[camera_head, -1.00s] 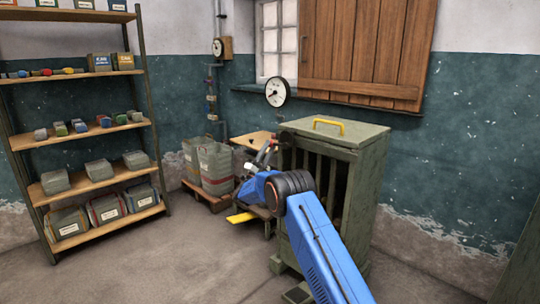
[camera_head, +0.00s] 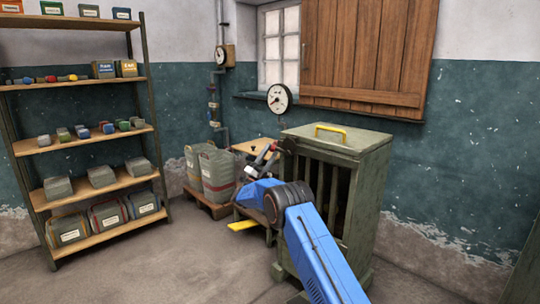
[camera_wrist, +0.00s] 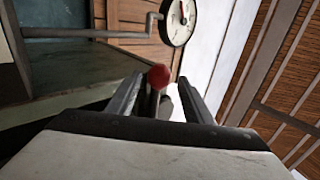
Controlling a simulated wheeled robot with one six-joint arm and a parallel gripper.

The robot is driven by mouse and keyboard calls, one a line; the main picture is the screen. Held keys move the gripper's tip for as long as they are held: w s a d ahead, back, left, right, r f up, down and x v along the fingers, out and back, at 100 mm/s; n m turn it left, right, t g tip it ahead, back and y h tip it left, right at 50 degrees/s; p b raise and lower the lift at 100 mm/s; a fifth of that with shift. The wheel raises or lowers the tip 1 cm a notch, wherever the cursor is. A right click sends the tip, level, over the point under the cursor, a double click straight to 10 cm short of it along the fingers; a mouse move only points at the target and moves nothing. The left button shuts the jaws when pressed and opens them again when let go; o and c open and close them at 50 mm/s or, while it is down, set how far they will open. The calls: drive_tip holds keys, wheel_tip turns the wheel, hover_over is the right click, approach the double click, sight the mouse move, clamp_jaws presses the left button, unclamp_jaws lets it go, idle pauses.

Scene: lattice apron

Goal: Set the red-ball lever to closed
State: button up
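The red ball (camera_wrist: 159,76) of the lever shows in the wrist view, near the middle, on a short dark stem. My gripper (camera_wrist: 161,82) has its two fingers apart, one on each side of the ball and stem. Gaps show between the fingers and the ball, so it does not look gripped. In the head view my gripper (camera_head: 274,150) is small, by the left front of the green cabinet, and the lever there is too small to make out. The lever's pivot and any open or closed markings are hidden.
The slatted green cabinet (camera_head: 347,139) with a yellow handle stands close beside my arm. A round gauge (camera_head: 279,98) and pipe are behind; the gauge also shows in the wrist view (camera_wrist: 178,22). Grey bins (camera_head: 217,172) on a pallet and a shelf rack (camera_head: 91,182) stand left. Floor at front left is clear.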

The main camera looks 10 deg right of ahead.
drive_tip(key=shift+f, duration=0.15)
drive_tip(key=v, duration=1.7)
drive_tip(key=shift+s+a+f, duration=0.1)
